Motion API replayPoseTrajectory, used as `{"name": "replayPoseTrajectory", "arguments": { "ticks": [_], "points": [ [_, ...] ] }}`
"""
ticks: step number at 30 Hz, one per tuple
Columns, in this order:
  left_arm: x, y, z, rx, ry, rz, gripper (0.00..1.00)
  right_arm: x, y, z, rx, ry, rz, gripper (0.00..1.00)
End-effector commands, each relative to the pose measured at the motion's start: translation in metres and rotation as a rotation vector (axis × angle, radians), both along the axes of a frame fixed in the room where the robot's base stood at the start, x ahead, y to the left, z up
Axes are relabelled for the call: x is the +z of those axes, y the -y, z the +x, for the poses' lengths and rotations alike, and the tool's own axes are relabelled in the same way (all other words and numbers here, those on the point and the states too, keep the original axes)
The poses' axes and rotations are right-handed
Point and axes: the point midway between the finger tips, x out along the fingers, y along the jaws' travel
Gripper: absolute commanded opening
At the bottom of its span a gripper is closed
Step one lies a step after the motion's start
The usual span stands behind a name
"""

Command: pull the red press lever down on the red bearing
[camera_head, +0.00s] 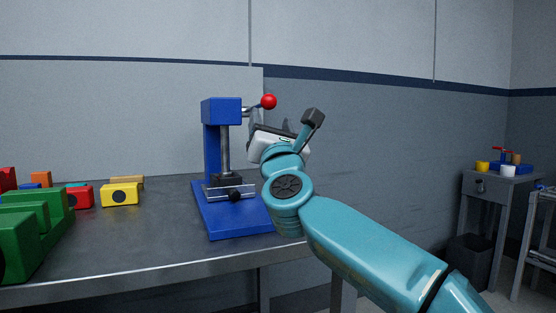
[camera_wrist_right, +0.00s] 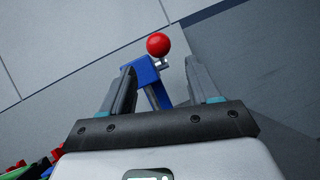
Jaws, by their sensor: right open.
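The blue press (camera_head: 220,112) stands upright on the bench. Its lever ends in a red ball knob (camera_head: 269,102), at the upper right of the press. My right gripper (camera_head: 278,130) is just below and right of the knob, open and empty. In the right wrist view the red knob (camera_wrist_right: 158,44) shows beyond the two spread fingers (camera_wrist_right: 157,78), apart from them. A red block with a dark round face (camera_head: 80,197), perhaps the red bearing, lies on the bench left of the press. A dark piece sits under the ram; I cannot tell what it is. My left gripper is out of view.
A yellow block with a dark round face (camera_head: 120,195) lies between the red block and the press. Green stepped blocks (camera_head: 40,217) fill the bench's left front. A small side table (camera_head: 490,182) with cups stands far right. The wall is behind the bench (camera_head: 150,240).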

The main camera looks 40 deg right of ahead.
Motion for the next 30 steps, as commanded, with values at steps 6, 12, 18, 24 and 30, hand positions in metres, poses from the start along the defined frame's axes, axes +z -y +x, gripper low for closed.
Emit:
{"name": "replayPoseTrajectory", "arguments": {
  "ticks": [6, 12, 18, 24, 30],
  "points": [
    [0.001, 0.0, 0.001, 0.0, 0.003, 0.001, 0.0, -0.018, -0.017, -0.035, 0.003, 0.003, -0.001, 0.61],
    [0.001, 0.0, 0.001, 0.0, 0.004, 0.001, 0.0, -0.033, -0.029, -0.06, 0.003, 0.002, 0.001, 0.61],
    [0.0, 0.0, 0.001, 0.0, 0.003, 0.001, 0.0, -0.04, -0.034, -0.07, 0.001, 0.003, 0.0, 0.61],
    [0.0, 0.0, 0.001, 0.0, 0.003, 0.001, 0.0, -0.04, -0.034, -0.07, 0.0, 0.003, 0.001, 0.61],
    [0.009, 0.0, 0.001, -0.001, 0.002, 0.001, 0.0, -0.031, -0.039, -0.067, 0.013, -0.011, -0.025, 0.12]
  ]
}}
